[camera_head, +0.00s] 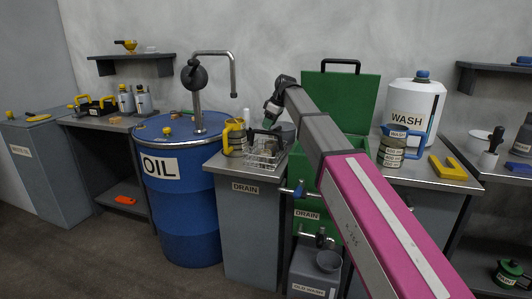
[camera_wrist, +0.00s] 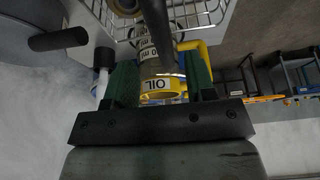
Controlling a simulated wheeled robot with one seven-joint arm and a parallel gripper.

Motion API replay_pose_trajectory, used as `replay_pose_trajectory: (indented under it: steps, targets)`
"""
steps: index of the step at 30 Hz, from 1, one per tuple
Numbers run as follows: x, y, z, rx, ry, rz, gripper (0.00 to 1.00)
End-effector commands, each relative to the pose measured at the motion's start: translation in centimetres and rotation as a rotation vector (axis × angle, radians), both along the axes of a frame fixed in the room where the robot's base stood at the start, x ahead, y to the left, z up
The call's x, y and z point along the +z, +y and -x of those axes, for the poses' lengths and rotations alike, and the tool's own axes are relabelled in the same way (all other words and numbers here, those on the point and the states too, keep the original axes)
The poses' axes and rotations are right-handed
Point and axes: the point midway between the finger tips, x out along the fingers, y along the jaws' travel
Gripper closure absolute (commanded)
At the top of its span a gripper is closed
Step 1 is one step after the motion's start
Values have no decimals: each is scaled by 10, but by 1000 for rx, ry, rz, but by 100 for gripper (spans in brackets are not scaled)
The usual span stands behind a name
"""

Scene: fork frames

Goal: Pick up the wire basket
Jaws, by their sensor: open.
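The wire basket (camera_head: 262,157) stands on the grey DRAIN cabinet, with a dark handle arching above its wire mesh. My gripper (camera_head: 272,124) is just above the basket, at the handle's height. In the wrist view, the basket's mesh (camera_wrist: 210,18) fills the top edge. My gripper (camera_wrist: 160,72) is open there, with a dark green finger on each side. A dark bar, which looks like the basket's handle, runs down from the top between the fingers. I cannot tell whether either finger touches it.
A yellow OIL jug (camera_head: 234,137) stands left of the basket; it also shows beyond the fingers in the wrist view (camera_wrist: 162,96). The blue OIL drum (camera_head: 180,215) with a pump is farther left. A green bin's raised lid (camera_head: 345,98) and the WASH container (camera_head: 408,110) are right.

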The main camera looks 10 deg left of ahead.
Motion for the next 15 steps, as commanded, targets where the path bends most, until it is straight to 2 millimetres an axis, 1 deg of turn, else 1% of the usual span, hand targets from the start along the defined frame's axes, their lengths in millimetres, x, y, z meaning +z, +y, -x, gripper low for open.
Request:
replay_pose_trajectory:
  steps: [6, 9, 12, 15]
  targets:
    - [-26, 7, 4, 1, 2, 1, 50]
    - [-39, 12, 3, 1, 2, 1, 50]
    - [-46, 15, 2, 1, 1, 1, 50]
    - [-46, 16, 2, 0, 0, 1, 50]
